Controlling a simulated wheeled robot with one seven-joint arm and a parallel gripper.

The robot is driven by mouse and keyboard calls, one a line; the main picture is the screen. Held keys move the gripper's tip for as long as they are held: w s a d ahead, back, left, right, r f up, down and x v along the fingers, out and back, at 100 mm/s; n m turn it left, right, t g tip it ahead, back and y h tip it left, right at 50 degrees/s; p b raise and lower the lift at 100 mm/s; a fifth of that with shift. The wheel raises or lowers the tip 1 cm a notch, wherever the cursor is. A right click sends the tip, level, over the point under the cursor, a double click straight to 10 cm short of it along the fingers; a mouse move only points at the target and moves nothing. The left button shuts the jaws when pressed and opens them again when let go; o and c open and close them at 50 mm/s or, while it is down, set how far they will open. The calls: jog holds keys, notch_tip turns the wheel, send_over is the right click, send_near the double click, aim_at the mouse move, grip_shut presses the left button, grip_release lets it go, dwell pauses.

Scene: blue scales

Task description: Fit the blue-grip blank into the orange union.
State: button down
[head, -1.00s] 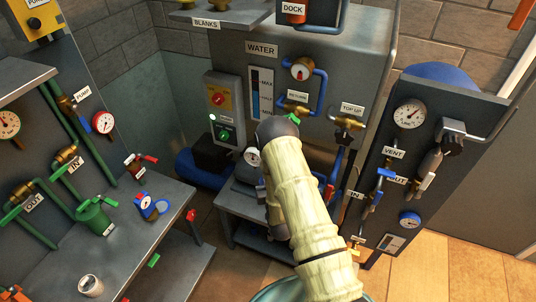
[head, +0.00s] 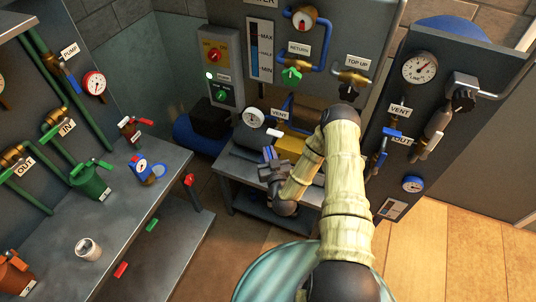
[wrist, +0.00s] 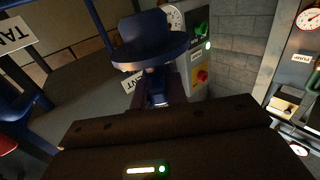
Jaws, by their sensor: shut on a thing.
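My gripper (head: 271,168) is in front of the grey bench under the water panel. In the wrist view its dark jaws (wrist: 160,98) are shut on the blue-grip blank (wrist: 152,42), which has a wide dark-blue disc and a blue block above it. In the head view only a small blue part of the blank (head: 270,153) shows at the jaws.
A low grey bench (head: 232,168) with a tank and gauge (head: 254,117) stands behind my gripper. A gauge panel (head: 430,110) stands right.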

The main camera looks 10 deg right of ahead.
notch_tip(320, 180, down, 7)
jog(key=b, duration=0.5)
jog(key=shift+a+r+b, duration=0.1)
jog(key=shift+r+b, duration=0.05)
jog(key=shift+b, duration=0.15)
jog(key=shift+r, duration=0.1)
jog(key=shift+s, duration=0.1)
